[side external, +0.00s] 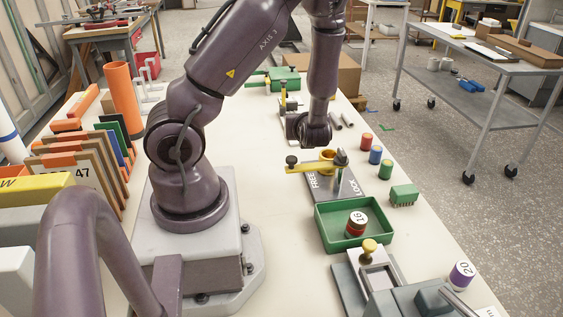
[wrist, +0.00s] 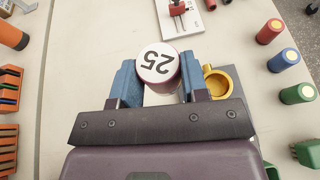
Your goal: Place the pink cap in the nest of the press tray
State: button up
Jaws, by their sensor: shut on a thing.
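In the side external view my gripper (side external: 311,130) hangs above the bench behind a yellow ring (side external: 328,156) on a FREE/LOCK plate, and the cap is not clear there. The ring also shows just right of the gripper in the wrist view (wrist: 219,82). I cannot tell for sure which fixture is the press tray; a grey fixture with a yellow knob (side external: 370,248) stands in front.
A green tray (side external: 330,237) holds a red piece marked 16. Red (side external: 366,140), blue (side external: 376,156) and green (side external: 386,170) cylinders stand along the right edge. A purple cap marked 20 (side external: 461,275) is at front right. A white plate (wrist: 194,22) lies beyond the gripper.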

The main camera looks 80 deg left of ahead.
jog(key=s+a+n+g+h, duration=0.1)
jog(key=s+a+n+g, duration=0.1)
jog(key=s+n+g, duration=0.6)
jog(key=m, duration=0.2)
send_over(280, 152)
jog(key=shift+t, duration=0.3)
notch_tip(280, 152, down, 9)
jog(key=shift+d+f, duration=0.15)
jog(key=shift+f, duration=0.3)
jog(key=shift+w+a+f, duration=0.1)
jog(key=shift+a+f, duration=0.05)
jog(key=shift+f, duration=0.65)
jog(key=shift+a+f, duration=0.1)
jog(key=shift+f, duration=0.7)
jog(key=o, duration=1)
jog(key=shift+f, duration=0.1)
jog(key=shift+c, duration=0.2)
